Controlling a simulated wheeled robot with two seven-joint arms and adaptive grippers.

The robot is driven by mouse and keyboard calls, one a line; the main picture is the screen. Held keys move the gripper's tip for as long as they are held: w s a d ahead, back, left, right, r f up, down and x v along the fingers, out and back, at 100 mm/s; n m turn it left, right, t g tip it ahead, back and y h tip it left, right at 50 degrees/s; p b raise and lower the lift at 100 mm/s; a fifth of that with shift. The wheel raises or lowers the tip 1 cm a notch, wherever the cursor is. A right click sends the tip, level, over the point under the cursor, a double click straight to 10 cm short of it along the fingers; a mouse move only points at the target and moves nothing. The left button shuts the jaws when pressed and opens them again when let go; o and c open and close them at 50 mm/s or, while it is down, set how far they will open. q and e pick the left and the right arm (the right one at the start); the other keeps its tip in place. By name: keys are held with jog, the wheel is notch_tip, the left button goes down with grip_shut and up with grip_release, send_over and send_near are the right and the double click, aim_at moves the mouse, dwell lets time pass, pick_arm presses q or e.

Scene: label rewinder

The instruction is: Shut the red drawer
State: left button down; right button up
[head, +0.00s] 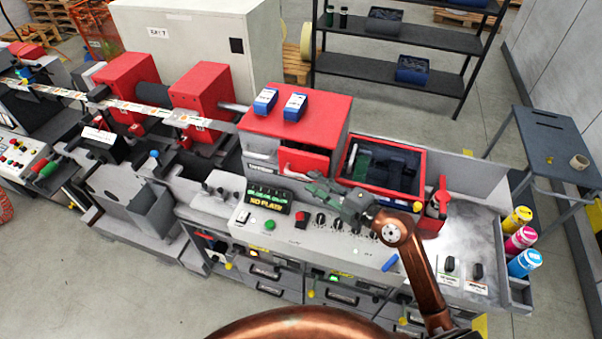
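A red-topped cabinet (312,101) stands on the machine's bench in the middle of the head view. A red drawer (304,161) is in its front, on the right half. Its front appears to stand out a little from the cabinet, but how far is hard to tell. My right gripper (318,186), dark grey-green, is just in front of and below the drawer's right end, with its fingers pointing left. No object shows in it. The fingers are small and overlap, so their opening is unclear, as is any contact with the drawer. My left gripper is not in view.
Two blue-and-white boxes (266,101) (295,107) sit on the cabinet. A red-rimmed bin (424,162) stands to its right. Below lies a control panel (290,238) with knobs and a green-lettered display (268,197). Colored bottles (520,239) stand at the right end.

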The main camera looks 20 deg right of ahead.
aim_at(302, 175)
jog(key=shift+p+x, duration=0.4)
jog(key=shift+x, duration=2.25)
jog(key=shift+c, duration=0.5)
grip_shut()
